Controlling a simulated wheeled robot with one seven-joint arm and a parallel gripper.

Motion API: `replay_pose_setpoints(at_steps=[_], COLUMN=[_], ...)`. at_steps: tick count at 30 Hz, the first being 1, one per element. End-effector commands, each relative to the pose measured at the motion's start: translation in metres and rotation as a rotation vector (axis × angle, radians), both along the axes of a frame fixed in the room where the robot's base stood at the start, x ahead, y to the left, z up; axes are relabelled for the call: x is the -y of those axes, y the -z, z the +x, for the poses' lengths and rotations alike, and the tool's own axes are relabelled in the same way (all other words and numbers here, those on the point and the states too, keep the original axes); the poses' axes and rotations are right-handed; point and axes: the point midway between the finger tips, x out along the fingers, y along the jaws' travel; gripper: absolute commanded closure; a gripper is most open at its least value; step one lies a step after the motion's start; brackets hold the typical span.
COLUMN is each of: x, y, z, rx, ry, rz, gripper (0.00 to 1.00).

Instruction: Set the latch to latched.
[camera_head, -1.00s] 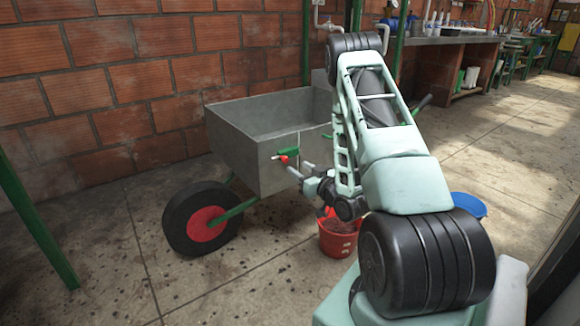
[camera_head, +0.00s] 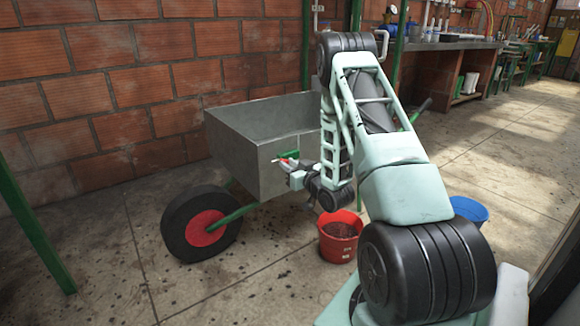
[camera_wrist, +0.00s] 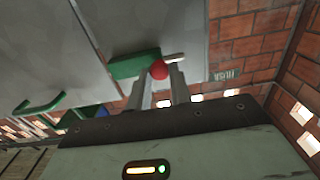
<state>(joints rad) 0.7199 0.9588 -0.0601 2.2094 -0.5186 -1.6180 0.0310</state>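The latch has a green body (camera_head: 290,156) and a red knob (camera_head: 283,160), and sits on the front panel of a grey wheeled metal bin (camera_head: 232,160). In the wrist view the green body (camera_wrist: 133,66) lies left of the red knob (camera_wrist: 159,69), and a pale bolt end (camera_wrist: 174,59) sticks out to the right. My gripper (camera_wrist: 162,77) is at the latch, its two fingers apart on either side of the knob. A narrow gap seems to show beside the right finger; contact is unclear. In the head view the gripper is small and partly hidden by my arm.
A red bucket (camera_head: 336,247) with dark contents stands on the floor below the arm. A blue bucket (camera_head: 468,211) stands to the right. The bin's black wheel (camera_head: 177,230) is at its left, and a green post (camera_head: 35,225) stands farther left.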

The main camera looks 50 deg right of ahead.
Motion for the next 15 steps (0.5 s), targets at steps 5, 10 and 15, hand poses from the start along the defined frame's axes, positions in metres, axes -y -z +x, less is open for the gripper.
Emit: replay_pose_setpoints(at_steps=[5,10,15], x=[0.011,0.04,0.049], y=[0.0,0.0,0.001], z=[-0.003,-0.01,-0.012], rx=[0.001,0.001,-0.002], ry=[0.002,0.004,0.002], rz=[0.0,-0.002,0.0], gripper=[1.0,1.0,1.0])
